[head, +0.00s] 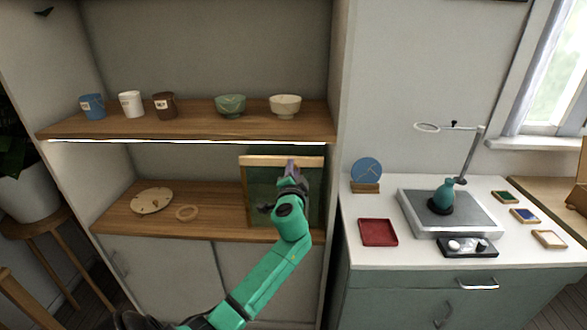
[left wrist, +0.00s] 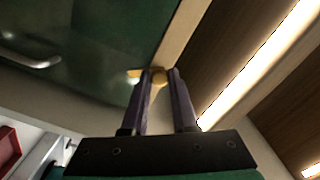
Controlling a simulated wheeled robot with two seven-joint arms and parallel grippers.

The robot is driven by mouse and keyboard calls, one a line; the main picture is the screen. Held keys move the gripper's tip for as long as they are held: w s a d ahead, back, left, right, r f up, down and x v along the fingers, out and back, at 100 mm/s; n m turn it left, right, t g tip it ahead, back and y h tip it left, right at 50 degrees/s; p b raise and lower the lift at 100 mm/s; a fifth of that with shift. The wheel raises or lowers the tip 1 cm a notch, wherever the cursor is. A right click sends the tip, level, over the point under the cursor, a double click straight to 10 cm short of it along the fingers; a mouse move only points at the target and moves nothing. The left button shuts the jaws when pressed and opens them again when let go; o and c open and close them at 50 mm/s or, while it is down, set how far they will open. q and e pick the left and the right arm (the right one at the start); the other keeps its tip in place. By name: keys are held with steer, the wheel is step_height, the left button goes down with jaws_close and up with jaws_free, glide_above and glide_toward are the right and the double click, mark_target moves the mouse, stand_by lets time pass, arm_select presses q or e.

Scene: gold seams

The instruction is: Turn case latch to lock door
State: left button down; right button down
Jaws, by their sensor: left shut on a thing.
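The case (head: 258,205) stands on the lower wooden shelf at its right end, with a pale wooden top rail and a dark green glassy door. It also shows in the left wrist view as a dark green pane (left wrist: 85,35) with a pale wooden edge (left wrist: 181,40). A small yellow brass latch (left wrist: 157,78) sits at that edge. My left gripper (head: 291,165) is in front of the top rail, its purple fingers (left wrist: 160,84) shut on the latch. In the head view the arm hides the latch and part of the door. My right gripper shows in neither view.
The upper shelf (head: 230,127) with a light strip (head: 180,141) lies just above the case. A white counter (head: 375,258) with a red tray (head: 378,232) stands to the right.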

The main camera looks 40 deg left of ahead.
arm_select(q)
steer(key=m+p, duration=0.1)
steer(key=m, duration=0.5)
steer(key=shift+p, duration=0.35)
steer(key=shift+m, duration=0.3)
steer(key=c, duration=0.7)
jaws_free()
steer(key=b+v, duration=0.2)
steer(key=v, duration=1.2)
steer(key=shift+s+d, duration=0.15)
steer(key=shift+d, duration=0.05)
